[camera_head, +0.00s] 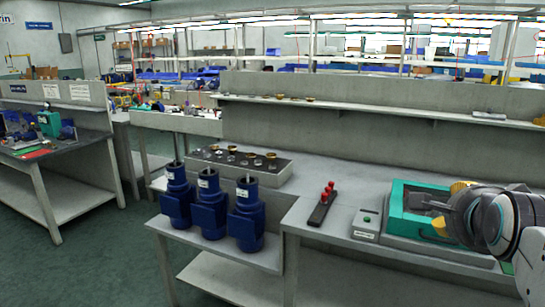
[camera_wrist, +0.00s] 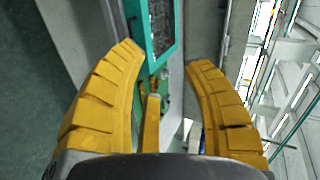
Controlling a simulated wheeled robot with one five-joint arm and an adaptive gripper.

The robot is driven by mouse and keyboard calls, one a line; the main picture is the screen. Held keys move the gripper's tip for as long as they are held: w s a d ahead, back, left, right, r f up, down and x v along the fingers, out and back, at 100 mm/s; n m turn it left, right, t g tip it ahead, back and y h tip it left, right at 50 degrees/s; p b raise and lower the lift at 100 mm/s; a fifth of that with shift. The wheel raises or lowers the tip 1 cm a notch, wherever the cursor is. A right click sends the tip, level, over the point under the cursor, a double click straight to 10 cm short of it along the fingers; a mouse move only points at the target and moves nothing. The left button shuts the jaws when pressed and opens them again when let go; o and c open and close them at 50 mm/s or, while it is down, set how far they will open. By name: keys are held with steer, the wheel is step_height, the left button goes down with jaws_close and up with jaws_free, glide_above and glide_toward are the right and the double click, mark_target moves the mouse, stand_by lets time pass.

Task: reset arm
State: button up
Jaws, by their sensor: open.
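The green frame also shows past the fingers in the wrist view (camera_wrist: 138,40). I cannot tell whether the fingers touch the machine.
Three blue pumps (camera_head: 209,207) stand on a lower shelf at the centre left. A block with several small parts (camera_head: 230,172) sits behind them. A dark holder with red-topped pieces (camera_head: 322,207) and a small box with a green button (camera_head: 367,223) stand left of the machine. Bare bench (camera_head: 345,180) lies between.

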steer(key=s+a+f+n+g+y+p, duration=0.2)
steer(key=s+a+n+g+p, duration=0.2)
steer(key=s+a+n+p, duration=0.3)
steer(key=s+a+f+n+g+y+p, duration=0.3)
steer(key=s+a+n+p, duration=0.5)
steer(key=n, duration=0.5)
steer(key=shift+s+n+g+p, duration=0.4)
steer(key=shift+s+g+p, duration=0.3)
steer(key=shift+s+p, duration=0.55)
